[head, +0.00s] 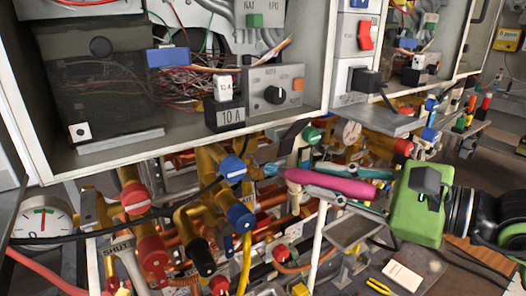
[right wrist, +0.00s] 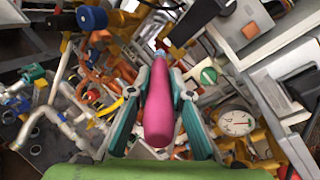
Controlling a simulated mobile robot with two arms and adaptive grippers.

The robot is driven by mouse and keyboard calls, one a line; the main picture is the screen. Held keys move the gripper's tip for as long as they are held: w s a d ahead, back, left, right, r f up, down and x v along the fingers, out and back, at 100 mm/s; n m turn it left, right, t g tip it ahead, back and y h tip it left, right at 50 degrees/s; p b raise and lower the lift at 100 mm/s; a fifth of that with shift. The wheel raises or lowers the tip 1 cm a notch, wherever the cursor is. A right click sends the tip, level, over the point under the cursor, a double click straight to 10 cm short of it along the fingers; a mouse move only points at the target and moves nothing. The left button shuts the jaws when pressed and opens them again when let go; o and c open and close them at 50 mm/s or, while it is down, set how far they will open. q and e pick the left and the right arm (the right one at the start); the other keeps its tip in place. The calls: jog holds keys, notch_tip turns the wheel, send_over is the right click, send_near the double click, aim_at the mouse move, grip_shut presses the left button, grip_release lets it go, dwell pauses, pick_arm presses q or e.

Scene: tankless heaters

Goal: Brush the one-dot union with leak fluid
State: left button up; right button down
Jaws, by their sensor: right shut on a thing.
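My right gripper (head: 318,181) is shut on a pink-handled tool (head: 345,187), seemingly the brush. Its narrow pale-blue end (head: 272,169) points left, near a blue-capped brass fitting (head: 233,168) below the heater cabinet; I cannot tell whether they touch. In the right wrist view the teal fingers (right wrist: 159,78) flank the pink handle (right wrist: 160,112), and the tool's far end is small and hard to make out against pipes. A white tag with one black dot (head: 79,131) is on the dark box in the cabinet. I cannot pick out the one-dot union with certainty. My left gripper is out of view.
Brass pipes with red caps (head: 136,197) and blue caps (head: 240,216) crowd the space below the cabinet (head: 200,145). A black cable crosses them. A gauge (head: 42,221) is at left. A grey tray (head: 352,231) and a white card (head: 402,276) lie below the gripper.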

jog(key=shift+w, duration=0.1)
dwell(0.5)
jog(key=shift+w+a, duration=0.2)
jog(key=shift+w+a+p, duration=0.25)
jog(key=shift+w+a, duration=0.5)
jog(key=shift+w, duration=0.25)
jog(key=shift+w+a+p, duration=0.25)
jog(key=shift+w+a, duration=0.45)
jog(key=shift+w, duration=0.25)
jog(key=shift+w+a+p, duration=0.25)
jog(key=shift+w+a, duration=0.5)
jog(key=shift+w, duration=0.25)
jog(key=shift+w+a, duration=0.45)
jog(key=shift+w, duration=0.2)
jog(key=shift+d, duration=0.1)
